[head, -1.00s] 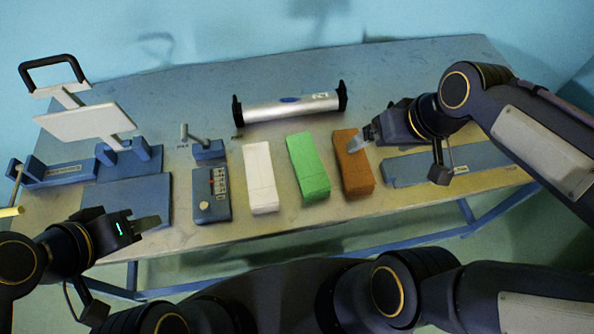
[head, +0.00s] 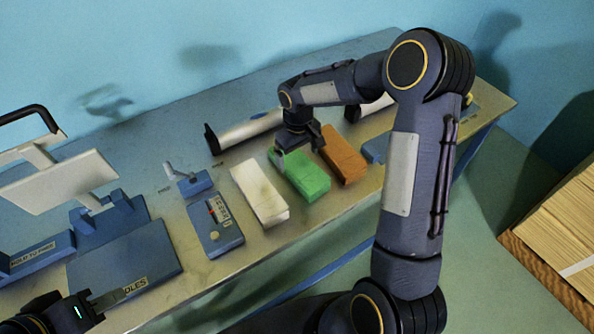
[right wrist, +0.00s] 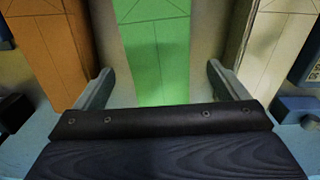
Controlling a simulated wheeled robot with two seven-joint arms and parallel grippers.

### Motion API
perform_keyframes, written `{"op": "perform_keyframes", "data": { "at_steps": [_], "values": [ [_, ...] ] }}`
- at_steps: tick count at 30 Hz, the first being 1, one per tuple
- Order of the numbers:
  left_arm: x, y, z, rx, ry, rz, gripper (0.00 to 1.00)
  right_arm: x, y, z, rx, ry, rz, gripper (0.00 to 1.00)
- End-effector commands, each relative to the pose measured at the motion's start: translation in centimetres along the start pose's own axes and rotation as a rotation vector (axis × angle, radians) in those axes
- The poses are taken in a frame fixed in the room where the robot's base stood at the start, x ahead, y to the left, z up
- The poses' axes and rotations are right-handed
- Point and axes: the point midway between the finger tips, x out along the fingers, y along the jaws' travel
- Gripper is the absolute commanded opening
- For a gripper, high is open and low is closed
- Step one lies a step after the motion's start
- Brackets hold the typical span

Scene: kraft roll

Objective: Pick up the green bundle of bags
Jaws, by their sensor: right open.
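The green bundle of bags (head: 302,178) lies on the table between a white bundle (head: 260,193) and a brown bundle (head: 343,156). My right gripper (head: 292,156) is above the far end of the green bundle. In the right wrist view the green bundle (right wrist: 158,50) lies between the two open fingers of my right gripper (right wrist: 156,88), with a gap on each side; I cannot tell how high the fingers are above it. My left gripper (head: 112,296) is at the lower left, apart from the bundles; its jaw opening is unclear.
A silver roll holder (head: 240,133) stands behind the bundles, partly hidden by my right arm. A blue control box (head: 214,228) is left of the white bundle. A white plate on a stand (head: 58,180) is at the left. Stacked cardboard (head: 560,235) stands beyond the table at right.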

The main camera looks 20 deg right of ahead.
Motion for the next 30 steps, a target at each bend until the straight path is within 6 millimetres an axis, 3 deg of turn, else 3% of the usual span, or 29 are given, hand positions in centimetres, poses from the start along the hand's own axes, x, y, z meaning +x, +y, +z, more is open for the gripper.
{"op": "perform_keyframes", "data": {
  "at_steps": [9,18,30],
  "values": [
    [-1.0,0.5,-0.5,0.000,0.000,0.000,0.33,4.4,0.2,0.1,0.000,-0.004,-0.001,0.94],
    [-1.0,0.5,-0.5,0.000,0.000,0.000,0.33,5.0,0.2,0.0,0.001,0.000,-0.001,0.94],
    [-1.0,0.5,-0.5,0.000,0.000,0.000,0.33,5.0,0.2,0.0,0.001,0.000,-0.001,0.43]
  ]
}}
